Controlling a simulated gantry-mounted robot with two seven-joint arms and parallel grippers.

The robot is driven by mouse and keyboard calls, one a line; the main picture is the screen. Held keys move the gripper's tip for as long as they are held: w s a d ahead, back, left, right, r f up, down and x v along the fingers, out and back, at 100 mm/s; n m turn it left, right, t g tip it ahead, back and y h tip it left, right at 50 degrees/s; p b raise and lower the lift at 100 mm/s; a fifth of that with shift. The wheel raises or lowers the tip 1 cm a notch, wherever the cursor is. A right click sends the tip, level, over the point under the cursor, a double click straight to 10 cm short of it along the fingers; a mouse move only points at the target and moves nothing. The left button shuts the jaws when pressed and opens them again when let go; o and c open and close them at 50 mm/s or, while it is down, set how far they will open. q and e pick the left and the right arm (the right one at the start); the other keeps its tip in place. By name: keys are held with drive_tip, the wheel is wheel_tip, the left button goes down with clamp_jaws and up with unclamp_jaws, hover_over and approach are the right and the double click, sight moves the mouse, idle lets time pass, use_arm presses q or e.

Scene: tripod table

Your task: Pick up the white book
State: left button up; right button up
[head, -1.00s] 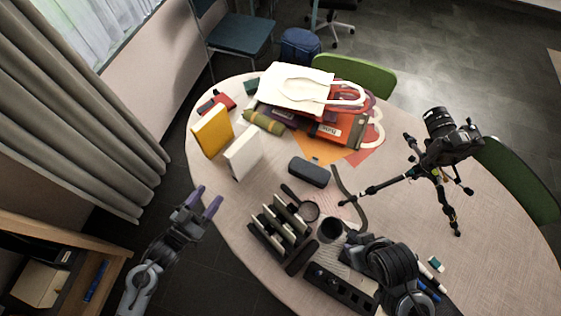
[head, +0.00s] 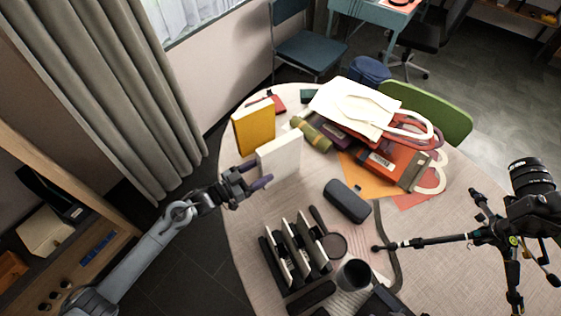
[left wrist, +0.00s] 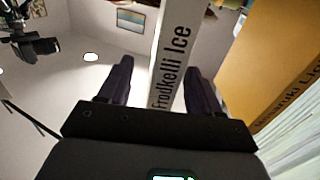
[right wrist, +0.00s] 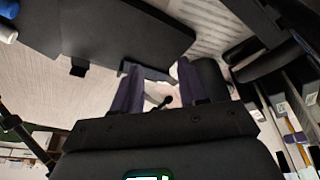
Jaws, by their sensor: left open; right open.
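The white book (head: 280,158) stands upright near the table's left edge in the head view. Its lettered white spine shows in the left wrist view (left wrist: 175,60), between the two fingers. My left gripper (head: 260,175) is open at the book's near left side, with its fingertips close to the spine. I cannot tell whether they touch it. In the left wrist view, the left gripper (left wrist: 160,80) has one finger on each side of the spine. My right gripper (right wrist: 159,88) is open over the table with nothing clearly held.
A yellow book (head: 255,128) stands right beside the white one. A green roll (head: 312,134) and bags (head: 360,108) lie behind. A dark case (head: 347,201) and a rack (head: 295,252) are in front. A camera tripod (head: 510,235) stands at right.

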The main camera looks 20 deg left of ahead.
sight(274, 160)
use_arm(q)
drive_tip(key=shift+a+b+x, duration=0.25)
drive_tip(key=shift+b+x, duration=0.3)
drive_tip(key=shift+x, duration=2.45)
drive_tip(key=shift+w+r, duration=0.1)
drive_tip(key=shift+w, duration=0.05)
clamp_jaws()
drive_tip(key=shift+r, duration=0.1)
